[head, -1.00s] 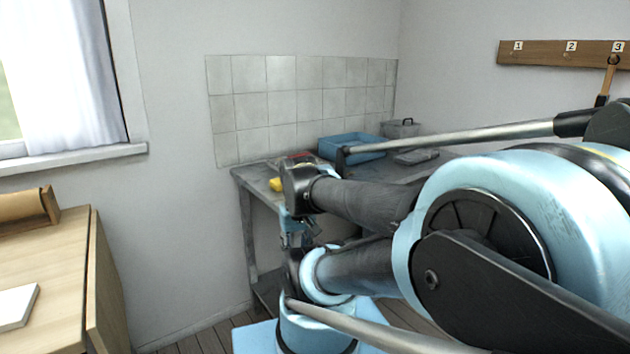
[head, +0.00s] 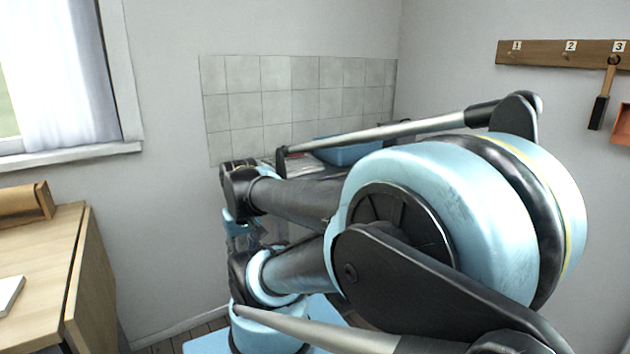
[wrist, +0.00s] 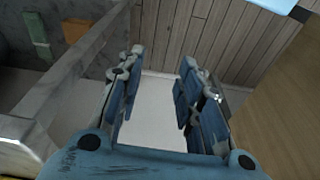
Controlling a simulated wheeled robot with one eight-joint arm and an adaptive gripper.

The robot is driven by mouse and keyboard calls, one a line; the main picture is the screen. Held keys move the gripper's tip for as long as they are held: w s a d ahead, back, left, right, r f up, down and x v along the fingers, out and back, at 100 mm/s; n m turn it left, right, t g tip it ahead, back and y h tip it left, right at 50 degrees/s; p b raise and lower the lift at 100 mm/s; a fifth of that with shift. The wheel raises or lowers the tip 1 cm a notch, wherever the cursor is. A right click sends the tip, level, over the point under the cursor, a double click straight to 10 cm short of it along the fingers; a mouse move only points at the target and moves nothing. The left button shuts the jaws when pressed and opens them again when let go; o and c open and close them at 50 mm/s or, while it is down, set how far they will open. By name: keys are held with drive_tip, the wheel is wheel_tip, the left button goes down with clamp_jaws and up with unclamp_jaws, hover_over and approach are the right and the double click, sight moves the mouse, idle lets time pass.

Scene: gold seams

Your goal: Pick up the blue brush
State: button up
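I cannot make out a blue brush in either view. My gripper (wrist: 161,58) is open in the wrist view, its two blue fingers apart with nothing between them. Beyond the fingers is a pale flat surface (wrist: 165,95). In the head view my arm hides most of the worktable and what lies on it. A wooden-handled tool with a dark lower end (head: 601,100) hangs under number 3 on the wall rack (head: 545,53); it is not blue.
A blue tray (head: 352,154) shows partly behind my arm. An orange item (head: 622,124) is at the right edge. A wooden desk (head: 40,240) stands left. The wrist view shows a green piece (wrist: 37,30) and a brown piece (wrist: 75,31) on a grey surface.

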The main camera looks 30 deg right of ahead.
drive_tip(key=shift+o, duration=0.6)
drive_tip(key=w+d+r+n, duration=0.55)
drive_tip(key=w+r, duration=0.25)
drive_tip(key=r, duration=0.4)
drive_tip(key=w+d+r+n+g, duration=0.1)
drive_tip(key=w+d+r+n, duration=0.25)
drive_tip(key=d, duration=0.35)
drive_tip(key=w+d+r+n, duration=0.2)
drive_tip(key=w+d+r, duration=0.3)
drive_tip(key=d, duration=0.2)
drive_tip(key=w+d+r+n+g, duration=0.1)
drive_tip(key=w+d+r+n, duration=0.3)
drive_tip(key=d, duration=0.3)
drive_tip(key=w+d+r+n, duration=0.2)
drive_tip(key=w+d+n, duration=0.1)
drive_tip(key=d, duration=1)
wheel_tip(320, 180, down, 12)
drive_tip(key=shift+a, duration=0.1)
drive_tip(key=shift+s+f, duration=0.2)
drive_tip(key=shift+f, duration=1.1)
drive_tip(key=shift+s+f, duration=0.2)
drive_tip(key=shift+f, duration=1.1)
